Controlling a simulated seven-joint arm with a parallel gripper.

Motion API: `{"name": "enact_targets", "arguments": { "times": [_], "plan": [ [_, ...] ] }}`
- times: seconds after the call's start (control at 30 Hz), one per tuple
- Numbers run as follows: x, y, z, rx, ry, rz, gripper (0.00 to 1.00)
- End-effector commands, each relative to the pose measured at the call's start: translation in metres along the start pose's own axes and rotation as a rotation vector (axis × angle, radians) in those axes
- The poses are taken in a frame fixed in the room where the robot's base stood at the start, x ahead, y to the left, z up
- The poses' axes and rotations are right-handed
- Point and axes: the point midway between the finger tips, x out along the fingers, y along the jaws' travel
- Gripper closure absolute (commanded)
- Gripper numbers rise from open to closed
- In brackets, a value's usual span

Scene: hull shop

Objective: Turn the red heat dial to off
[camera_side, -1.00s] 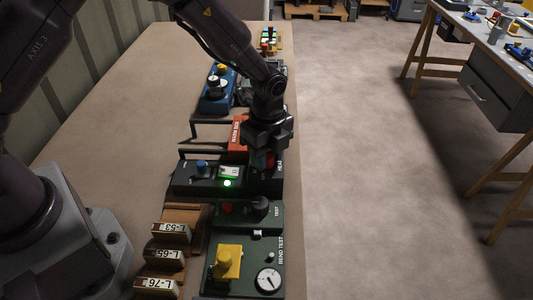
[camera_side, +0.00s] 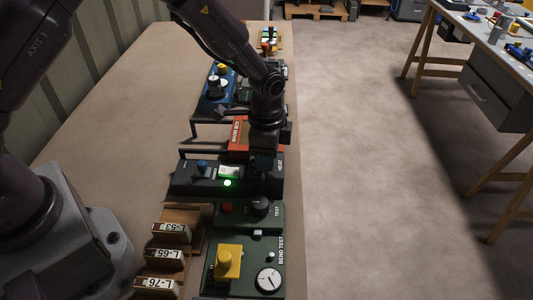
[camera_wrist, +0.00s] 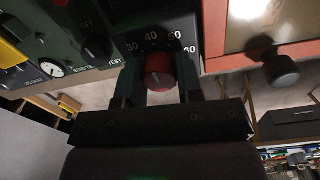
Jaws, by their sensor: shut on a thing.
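The red heat dial (camera_wrist: 159,68) sits between my two fingers in the wrist view. The scale above it shows 30, 40, 50 and 60; no pointer mark on the dial can be made out, so its setting is unclear. My gripper (camera_wrist: 160,82) is shut on the dial. In the side view my gripper (camera_side: 264,160) points down at the right end of the dark heater panel (camera_side: 205,184) and hides the dial. A green lamp (camera_side: 228,183) on that panel is lit.
A blue knob (camera_side: 202,166) stands on the panel's left part. A green bend test unit (camera_side: 222,282) with a black knob (camera_side: 261,206) and yellow block (camera_side: 228,262) is in front. An orange-red box (camera_side: 238,134) is behind. Wooden blocks (camera_side: 166,258) stand at left.

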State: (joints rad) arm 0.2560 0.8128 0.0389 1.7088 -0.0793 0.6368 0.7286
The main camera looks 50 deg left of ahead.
Motion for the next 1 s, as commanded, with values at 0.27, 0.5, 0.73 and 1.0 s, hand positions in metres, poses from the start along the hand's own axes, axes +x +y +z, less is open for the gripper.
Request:
{"name": "enact_targets", "arguments": {
  "times": [0.27,0.5,0.73,1.0],
  "plan": [
    [-0.001,0.0001,0.0002,-0.266,0.007,0.0,0.9],
    [-0.0011,0.0004,0.0002,-0.493,0.013,0.0,0.9],
    [-0.0012,0.0007,0.0001,-0.712,0.018,0.0,0.9],
    [-0.0013,0.0011,-0.0001,-0.965,0.023,0.0,0.9]
  ]
}}
